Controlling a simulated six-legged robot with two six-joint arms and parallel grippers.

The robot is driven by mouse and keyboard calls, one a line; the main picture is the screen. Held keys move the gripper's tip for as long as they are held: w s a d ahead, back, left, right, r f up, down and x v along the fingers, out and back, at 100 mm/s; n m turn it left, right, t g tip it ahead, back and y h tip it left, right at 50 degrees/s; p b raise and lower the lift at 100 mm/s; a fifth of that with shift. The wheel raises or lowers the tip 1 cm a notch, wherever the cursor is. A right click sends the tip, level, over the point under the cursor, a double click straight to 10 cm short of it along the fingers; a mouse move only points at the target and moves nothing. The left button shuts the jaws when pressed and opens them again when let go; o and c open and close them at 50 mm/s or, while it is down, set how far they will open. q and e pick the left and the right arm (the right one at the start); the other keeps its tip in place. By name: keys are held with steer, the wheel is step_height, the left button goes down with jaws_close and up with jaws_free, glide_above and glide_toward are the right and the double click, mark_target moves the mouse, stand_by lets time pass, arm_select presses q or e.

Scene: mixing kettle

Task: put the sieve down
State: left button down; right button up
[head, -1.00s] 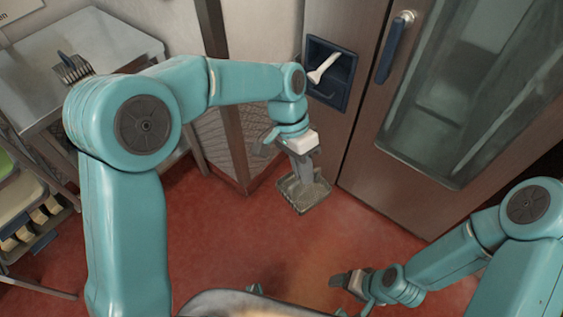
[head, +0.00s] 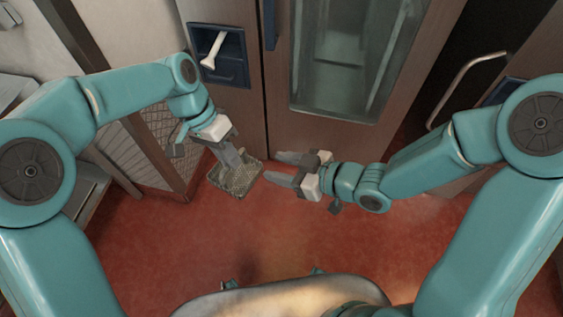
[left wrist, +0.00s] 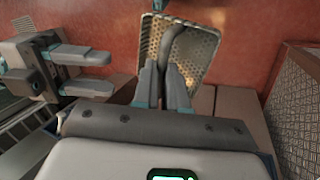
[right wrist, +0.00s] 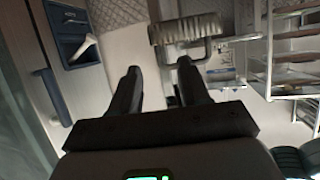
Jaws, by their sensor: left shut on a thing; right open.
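The sieve (head: 240,181) is a shallow perforated metal basket, held above the red floor in the head view. My left gripper (head: 231,158) is shut on its handle; the basket hangs past the fingertips. In the left wrist view the perforated basket (left wrist: 202,48) and curved dark handle lie ahead of the closed fingers (left wrist: 165,72). My right gripper (head: 271,167) is open and empty, just right of the sieve and apart from it. Its spread, empty fingers also show in the right wrist view (right wrist: 159,72).
A white scoop (head: 213,50) rests in a blue wall recess (head: 228,72). A brown cabinet with a glass door (head: 345,60) stands behind. The kettle's rim (head: 205,301) is at the bottom of the head view. Red floor (head: 160,240) is open between them.

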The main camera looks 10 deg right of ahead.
mark_target(246, 157)
steer(key=x, duration=1.2)
steer(key=shift+w+r, duration=0.15)
steer(key=shift+r, duration=0.2)
jaws_close()
arm_select(q)
steer(key=c, duration=1.1)
jaws_free()
